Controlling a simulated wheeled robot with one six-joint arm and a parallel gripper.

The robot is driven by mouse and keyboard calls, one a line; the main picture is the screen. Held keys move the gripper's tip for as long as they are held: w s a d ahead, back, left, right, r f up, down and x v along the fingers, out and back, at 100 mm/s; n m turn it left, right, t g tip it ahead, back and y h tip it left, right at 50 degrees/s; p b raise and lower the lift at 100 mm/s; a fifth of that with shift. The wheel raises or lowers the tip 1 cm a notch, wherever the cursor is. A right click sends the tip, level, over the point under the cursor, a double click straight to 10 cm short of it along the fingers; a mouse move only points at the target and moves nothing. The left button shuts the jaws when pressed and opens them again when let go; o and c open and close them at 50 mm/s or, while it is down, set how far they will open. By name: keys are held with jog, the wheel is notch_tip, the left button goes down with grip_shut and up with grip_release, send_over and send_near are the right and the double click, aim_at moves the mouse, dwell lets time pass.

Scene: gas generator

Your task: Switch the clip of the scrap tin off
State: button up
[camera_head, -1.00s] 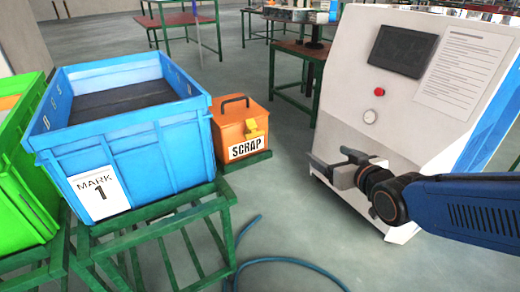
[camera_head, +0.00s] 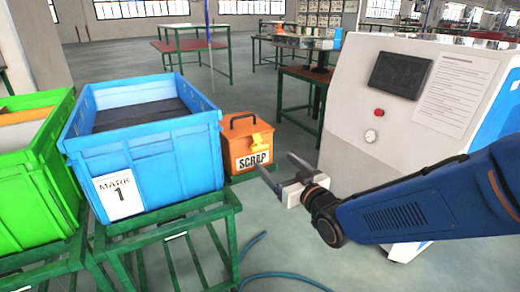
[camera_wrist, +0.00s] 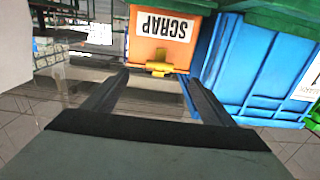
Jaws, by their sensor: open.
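The scrap tin (camera_head: 244,146) is an orange box with a dark top handle and a white SCRAP label, standing just right of the blue crate. Its yellow clip (camera_head: 257,142) is on the front, above the label. In the wrist view the tin (camera_wrist: 165,50) appears upside down, with the clip (camera_wrist: 159,69) at its lower edge. My gripper (camera_head: 278,170) is open and empty, in front and to the right of the tin. In the wrist view my gripper (camera_wrist: 158,88) has its two fingers apart, with the clip beyond and between their tips. I see no contact.
The blue crate (camera_head: 140,155) marked MARK 1 stands on a green metal stand (camera_head: 172,222), close left of the tin. A green crate (camera_head: 35,200) is further left. The white machine (camera_head: 345,125) stands to the right. A hose lies on the floor.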

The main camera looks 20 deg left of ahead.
aim_at(260, 149)
jog(key=x, duration=1.1)
jog(key=c, duration=1.1)
jog(key=shift+f, duration=0.1)
jog(key=shift+f+t+y, duration=0.35)
jog(key=shift+t+y, duration=0.25)
jog(key=shift+y, duration=0.1)
jog(key=shift+f+t+y, duration=0.35)
jog(key=shift+t+y, duration=0.25)
jog(key=shift+y, duration=0.1)
